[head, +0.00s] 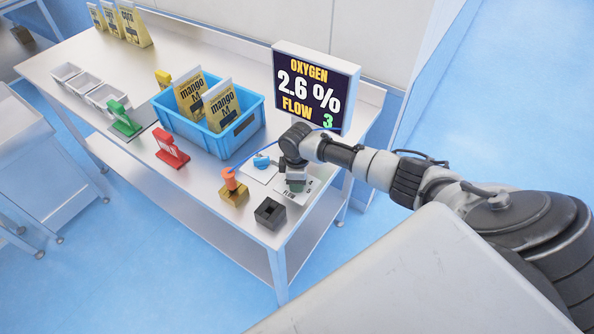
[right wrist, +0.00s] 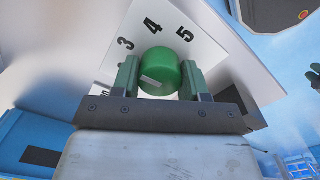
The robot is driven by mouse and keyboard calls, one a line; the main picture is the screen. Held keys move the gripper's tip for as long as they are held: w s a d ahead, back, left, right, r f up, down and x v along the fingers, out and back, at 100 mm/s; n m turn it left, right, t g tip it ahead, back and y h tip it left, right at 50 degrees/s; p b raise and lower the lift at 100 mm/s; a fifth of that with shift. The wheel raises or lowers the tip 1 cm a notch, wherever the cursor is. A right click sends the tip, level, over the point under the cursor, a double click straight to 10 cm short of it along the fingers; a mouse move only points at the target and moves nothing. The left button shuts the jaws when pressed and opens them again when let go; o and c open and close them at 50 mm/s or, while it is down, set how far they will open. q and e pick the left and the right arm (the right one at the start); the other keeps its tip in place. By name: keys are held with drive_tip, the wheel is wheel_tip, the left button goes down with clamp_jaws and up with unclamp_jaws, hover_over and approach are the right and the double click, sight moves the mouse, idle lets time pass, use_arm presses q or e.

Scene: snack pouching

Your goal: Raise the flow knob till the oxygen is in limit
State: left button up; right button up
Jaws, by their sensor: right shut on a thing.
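The flow knob (right wrist: 160,72) is a round green knob with a pale pointer mark, on a white dial plate (right wrist: 205,45) numbered 3, 4 and 5 in the right wrist view. My right gripper (right wrist: 160,80) is shut on the knob, one finger on each side. In the head view my right gripper (head: 293,176) reaches down over the dial at the table's right end and hides the knob. The display (head: 315,88) reads OXYGEN 2.6 % in yellow and white, and FLOW 3 with a green 3. My left gripper is not in view.
A blue crate (head: 228,142) holds mango pouches (head: 221,104). Near the dial stand an orange-topped probe in a brass block (head: 232,190) and a dark square block (head: 269,213). Red (head: 170,148) and green (head: 124,119) tools and white trays (head: 106,96) stand to the left.

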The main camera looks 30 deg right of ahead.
drive_tip(key=shift+m, duration=0.4)
drive_tip(key=o, duration=0.9)
wheel_tip(320, 180, up, 11)
drive_tip(key=shift+f+b, duration=0.1)
drive_tip(key=shift+b, duration=0.65)
drive_tip(key=shift+s+a, duration=0.1)
